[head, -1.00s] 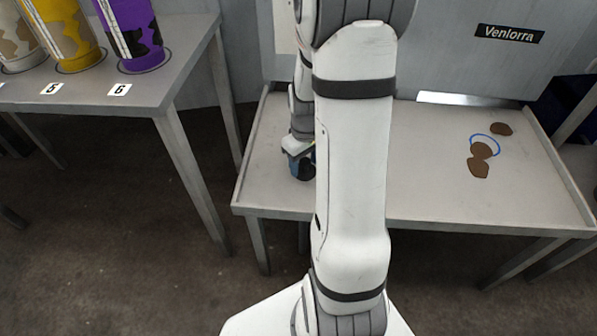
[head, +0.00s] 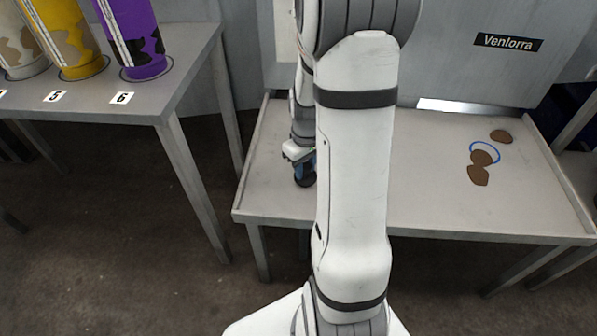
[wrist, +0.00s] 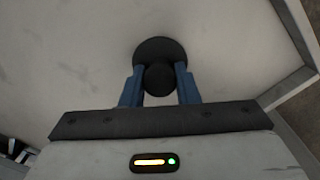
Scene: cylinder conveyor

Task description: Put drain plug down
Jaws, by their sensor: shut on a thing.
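The drain plug is a dark, round-based piece with a round knob on top. In the wrist view the drain plug (wrist: 160,50) sits between the two blue fingers of my gripper (wrist: 159,82), which are shut on its knob. In the head view my gripper (head: 305,168) points down over the left part of the grey table (head: 430,190), with the dark plug (head: 305,181) at its tips. My arm hides part of the gripper there. I cannot tell whether the plug's base touches the table top.
Several brown flat pieces (head: 478,176) and a blue ring mark (head: 485,143) are on the table's right side. The table has raised side rims. A numbered bench (head: 185,75) with white, yellow and purple cylinders stands at left. Bare table lies around the plug.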

